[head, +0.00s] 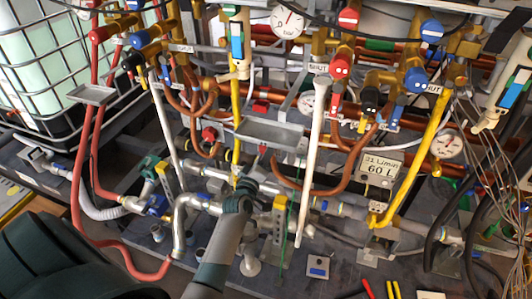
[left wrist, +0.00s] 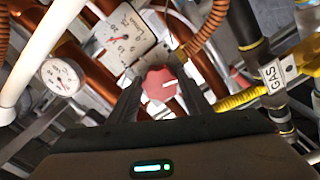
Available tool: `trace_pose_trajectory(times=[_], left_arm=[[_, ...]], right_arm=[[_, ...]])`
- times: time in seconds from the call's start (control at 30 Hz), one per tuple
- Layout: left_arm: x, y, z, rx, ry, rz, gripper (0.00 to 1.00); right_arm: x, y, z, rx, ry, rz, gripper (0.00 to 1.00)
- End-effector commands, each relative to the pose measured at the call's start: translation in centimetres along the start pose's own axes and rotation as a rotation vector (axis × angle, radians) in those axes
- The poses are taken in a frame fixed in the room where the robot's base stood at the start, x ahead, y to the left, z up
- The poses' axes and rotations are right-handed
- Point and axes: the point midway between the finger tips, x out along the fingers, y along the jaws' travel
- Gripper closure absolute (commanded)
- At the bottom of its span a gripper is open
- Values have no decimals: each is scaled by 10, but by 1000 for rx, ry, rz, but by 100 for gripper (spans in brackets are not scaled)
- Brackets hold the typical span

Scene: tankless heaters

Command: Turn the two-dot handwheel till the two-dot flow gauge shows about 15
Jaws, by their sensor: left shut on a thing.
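A red round handwheel (left wrist: 161,84) with a white mark shows in the left wrist view, between the two fingers of my left gripper (left wrist: 161,97). The gripper is shut on it. I cannot make out any dots on it. My right gripper is not in view.
A round gauge (left wrist: 62,77) and a GAS tag (left wrist: 272,77) are near the gripper. In the head view a white sloping pipe (head: 313,150), a grey tray (head: 270,133) and a yellow pipe (head: 415,160) crowd the space.

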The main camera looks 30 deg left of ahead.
Motion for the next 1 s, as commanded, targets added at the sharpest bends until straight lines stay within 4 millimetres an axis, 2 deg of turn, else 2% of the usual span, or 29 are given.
trace_pose_trajectory(times=[0.33, 0.37, 0.4, 0.43, 0.77, 1.0], left_arm=[[0, -1, 1, -2, -1, -1, 78], [0, -1, 1, -2, -1, -1, 49], [0, -1, 0, -2, -1, -1, 39], [0, -1, 0, -2, -1, -1, 37], [-1, 0, 0, -2, 0, 0, 37], [-16, -1, 1, -2, -1, -1, 37]], right_arm=[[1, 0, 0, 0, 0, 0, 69], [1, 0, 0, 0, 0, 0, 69], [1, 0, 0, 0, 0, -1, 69], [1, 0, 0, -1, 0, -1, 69], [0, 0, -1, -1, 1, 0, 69], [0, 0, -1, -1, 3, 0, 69]])
